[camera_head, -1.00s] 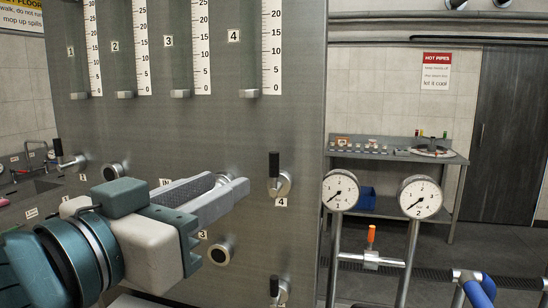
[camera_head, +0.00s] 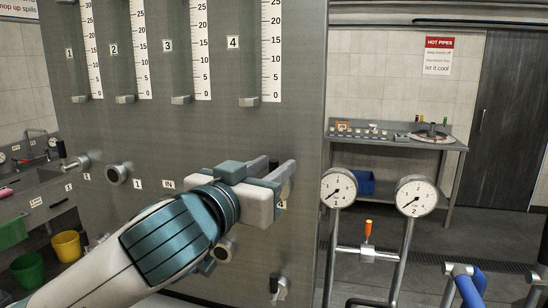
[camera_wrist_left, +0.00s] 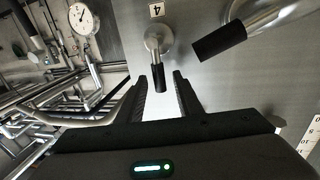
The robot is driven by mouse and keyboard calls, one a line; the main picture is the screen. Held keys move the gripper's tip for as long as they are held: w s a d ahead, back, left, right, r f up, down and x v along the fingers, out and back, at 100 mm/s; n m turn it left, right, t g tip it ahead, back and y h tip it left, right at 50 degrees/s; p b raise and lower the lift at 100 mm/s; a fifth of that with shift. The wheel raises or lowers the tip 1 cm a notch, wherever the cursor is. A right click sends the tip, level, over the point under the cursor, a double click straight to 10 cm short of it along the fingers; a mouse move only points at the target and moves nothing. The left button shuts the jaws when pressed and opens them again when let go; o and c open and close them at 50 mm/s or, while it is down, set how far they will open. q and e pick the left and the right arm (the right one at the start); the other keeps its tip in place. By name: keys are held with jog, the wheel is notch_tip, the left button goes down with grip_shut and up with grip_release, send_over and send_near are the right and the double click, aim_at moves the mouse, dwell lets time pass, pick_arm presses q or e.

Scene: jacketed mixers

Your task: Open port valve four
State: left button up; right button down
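My left gripper (camera_wrist_left: 162,84) is open. In the wrist view the lever's end lies between the fingertips, with gaps on both sides; contact is not visible. My right gripper is not in view.
A silver part with a black end (camera_wrist_left: 220,42) stands close beside the left gripper. A lower valve (camera_head: 278,286) and a round port (camera_head: 224,249) are below. Two gauges (camera_head: 338,187) (camera_head: 416,196) stand right of the steel panel (camera_head: 230,130).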

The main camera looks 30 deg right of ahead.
pick_arm(q)
jog(key=shift+w+d, duration=0.25)
jog(key=shift+d, duration=0.2)
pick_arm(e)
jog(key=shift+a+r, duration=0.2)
pick_arm(q)
grip_shut()
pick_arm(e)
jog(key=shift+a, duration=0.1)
